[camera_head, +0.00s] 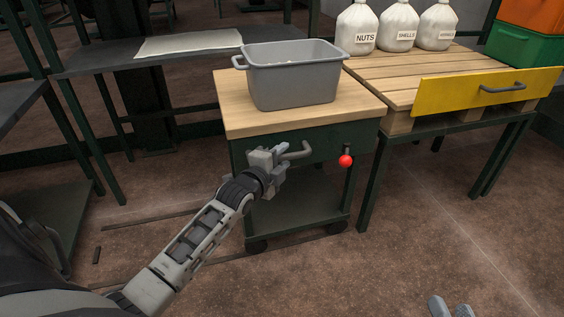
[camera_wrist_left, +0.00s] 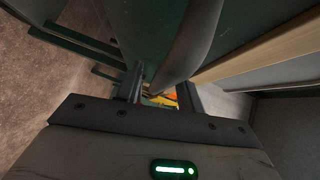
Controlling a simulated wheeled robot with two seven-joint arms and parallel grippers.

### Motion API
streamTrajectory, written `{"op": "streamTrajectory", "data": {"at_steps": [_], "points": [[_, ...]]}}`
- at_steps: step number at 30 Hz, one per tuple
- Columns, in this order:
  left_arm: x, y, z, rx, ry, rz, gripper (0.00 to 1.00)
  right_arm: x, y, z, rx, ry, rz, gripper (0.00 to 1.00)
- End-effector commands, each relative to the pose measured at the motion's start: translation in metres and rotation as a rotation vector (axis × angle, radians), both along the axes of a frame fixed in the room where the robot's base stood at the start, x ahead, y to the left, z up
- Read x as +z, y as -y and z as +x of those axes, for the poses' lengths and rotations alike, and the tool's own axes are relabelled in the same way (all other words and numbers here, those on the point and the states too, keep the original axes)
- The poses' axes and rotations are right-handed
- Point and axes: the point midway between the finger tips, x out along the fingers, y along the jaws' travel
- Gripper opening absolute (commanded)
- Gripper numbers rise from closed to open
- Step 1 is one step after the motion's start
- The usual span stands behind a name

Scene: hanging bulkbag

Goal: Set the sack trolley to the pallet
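The sack trolley (camera_head: 240,122) is a dark green wheeled cart with a wooden top. It has a grey bar handle (camera_head: 300,152) and a red-knobbed lever (camera_head: 346,160) on its front. My left gripper (camera_head: 281,152) is at the handle's left end. In the left wrist view its fingers (camera_wrist_left: 160,92) stand apart, with the curved handle (camera_wrist_left: 190,45) reaching between them; I cannot tell whether they touch it. The wooden pallet (camera_head: 385,75) lies on a green-legged stand right of the trolley. My right gripper (camera_head: 451,308) shows only its tips at the bottom edge, apart and empty.
A grey tub (camera_head: 295,82) stands on the trolley. White sacks labelled NUTS (camera_head: 356,28) and SHELLS (camera_head: 397,27), plus another, stand on the pallet. A yellow board (camera_head: 485,91) with a handle fronts it. Left is a dark bench (camera_head: 100,57). The floor in front is mostly clear.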

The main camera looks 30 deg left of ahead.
Motion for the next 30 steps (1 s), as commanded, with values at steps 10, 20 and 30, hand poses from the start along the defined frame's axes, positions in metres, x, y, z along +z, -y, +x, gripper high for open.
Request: {"op": "streamTrajectory", "data": {"at_steps": [10, 20, 30], "points": [[0.0, 0.0, 0.003, 0.0, 0.0, 0.001, 0.32, 0.01, 0.0, 0.003, -0.004, 0.023, 0.021, 0.36], [0.002, 0.006, 0.009, -0.001, 0.001, -0.001, 0.0, 0.012, 0.0, 0.003, -0.006, 0.022, 0.008, 0.36], [0.001, 0.018, 0.022, -0.005, 0.002, -0.001, 0.0, -0.004, 0.001, 0.0, -0.005, -0.011, -0.039, 0.36]]}}
